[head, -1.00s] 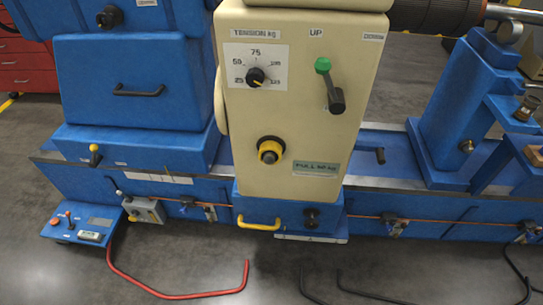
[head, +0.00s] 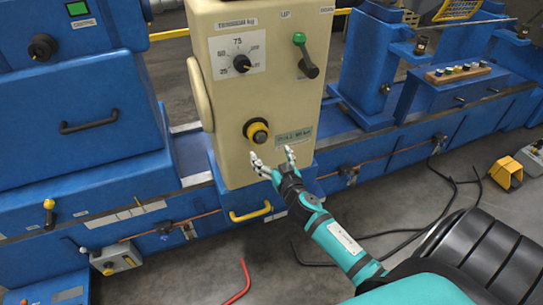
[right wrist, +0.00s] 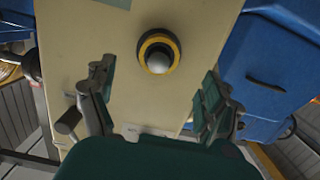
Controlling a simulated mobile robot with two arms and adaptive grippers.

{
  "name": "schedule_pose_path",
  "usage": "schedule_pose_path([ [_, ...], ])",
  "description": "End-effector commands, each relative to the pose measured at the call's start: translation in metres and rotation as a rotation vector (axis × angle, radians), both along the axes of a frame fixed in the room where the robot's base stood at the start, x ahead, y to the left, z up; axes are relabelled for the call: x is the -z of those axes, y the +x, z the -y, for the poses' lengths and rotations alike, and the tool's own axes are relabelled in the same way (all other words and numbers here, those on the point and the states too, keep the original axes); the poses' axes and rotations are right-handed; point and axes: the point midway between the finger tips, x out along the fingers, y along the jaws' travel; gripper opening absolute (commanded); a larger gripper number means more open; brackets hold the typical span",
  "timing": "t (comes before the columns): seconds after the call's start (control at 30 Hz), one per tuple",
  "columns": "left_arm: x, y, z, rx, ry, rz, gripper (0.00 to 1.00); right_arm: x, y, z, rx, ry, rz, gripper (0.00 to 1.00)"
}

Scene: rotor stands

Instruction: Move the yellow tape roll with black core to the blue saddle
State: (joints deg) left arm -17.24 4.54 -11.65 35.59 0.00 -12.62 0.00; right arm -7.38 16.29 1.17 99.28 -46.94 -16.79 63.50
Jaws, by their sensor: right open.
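The yellow tape roll with black core (head: 249,126) sits around a knob on the beige front panel, left of a green label. In the right wrist view the roll (right wrist: 145,43) rings the knob's pale rounded end. My right gripper (head: 274,157) is open and empty, just below the roll in the head view. In the right wrist view its fingers (right wrist: 158,88) are spread either side of the panel's middle, with the roll ahead between them. Several blue bodies stand along the machine; a blue block (head: 378,65) is at the right, but I cannot tell which is the saddle. My left gripper is not in view.
A yellow handle (head: 249,214) sticks out below. A wooden strip with several knobs (head: 458,73) lies on a blue shelf at the right. A yellow pedal (head: 506,173) and cables lie on the floor.

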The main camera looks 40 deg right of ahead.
Motion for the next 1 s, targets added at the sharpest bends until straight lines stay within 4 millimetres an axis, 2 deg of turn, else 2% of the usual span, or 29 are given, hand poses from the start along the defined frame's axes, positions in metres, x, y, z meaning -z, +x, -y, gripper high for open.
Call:
schedule_pose_path([
  [0.17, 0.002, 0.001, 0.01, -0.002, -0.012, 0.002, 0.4, -0.006, 0.011, 0.002, -0.001, 0.001, 0.017, 0.85],
  [0.5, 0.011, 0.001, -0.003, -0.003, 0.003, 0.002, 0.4, 0.0, 0.057, 0.014, 0.0, 0.002, 0.015, 0.85],
  [0.7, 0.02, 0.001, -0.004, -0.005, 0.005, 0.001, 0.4, 0.003, 0.082, 0.019, 0.001, 0.003, 0.015, 0.85],
  [1.0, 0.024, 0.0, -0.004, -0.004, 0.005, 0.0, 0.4, 0.003, 0.097, 0.023, 0.0, 0.002, 0.013, 0.85],
])
